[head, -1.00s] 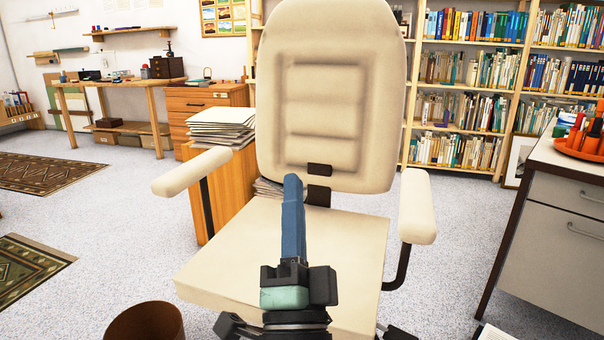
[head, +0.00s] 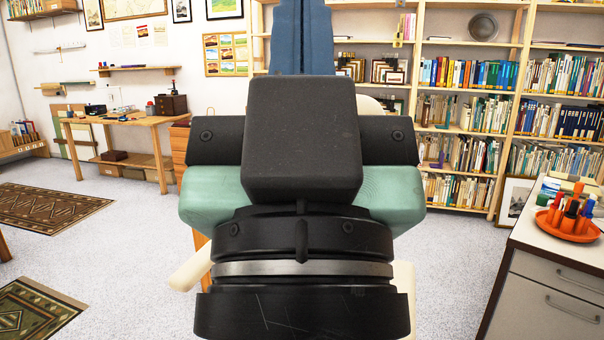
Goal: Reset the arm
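My gripper (head: 302,140) is large and close in the middle of the head view, raised upright. It has a black body with a silver ring low down and a green part across its middle. A long blue part (head: 302,38) rises from behind the black block and runs out of the top of the picture. The fingertips are not clearly visible, so I cannot tell whether they are open or shut, or whether the blue part is held.
A cream chair behind my gripper is mostly hidden; its left armrest (head: 190,268) shows. A grey cabinet (head: 560,285) with an orange tray (head: 568,228) stands at right. Bookshelves (head: 470,150) line the back. A wooden table (head: 120,122) stands at the back left. Floor at left is open.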

